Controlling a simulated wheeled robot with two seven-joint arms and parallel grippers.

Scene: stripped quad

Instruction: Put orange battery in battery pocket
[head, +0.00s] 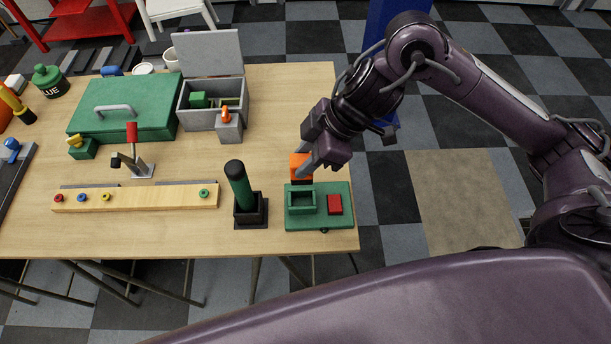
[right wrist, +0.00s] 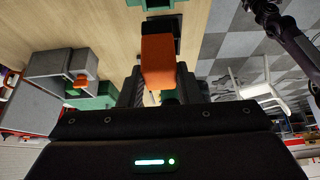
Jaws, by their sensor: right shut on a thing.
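The orange battery (head: 299,161), an orange block with a dark lower end, is held between the fingers of my right gripper (head: 305,166). It hangs at the back edge of the green base (head: 320,221), just behind the battery pocket (head: 302,210), a green open-topped frame. How high it is above the base I cannot tell. In the right wrist view the battery (right wrist: 158,62) sticks out from the gripper with its dark end towards the green pocket (right wrist: 157,4). My left gripper is not in view.
A red block (head: 334,204) sits on the base right of the pocket. Left of it stands a dark holder with a green cylinder (head: 240,186). A grey open box (head: 203,118) and green case (head: 124,104) stand further back. The table's right edge is close beside the base.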

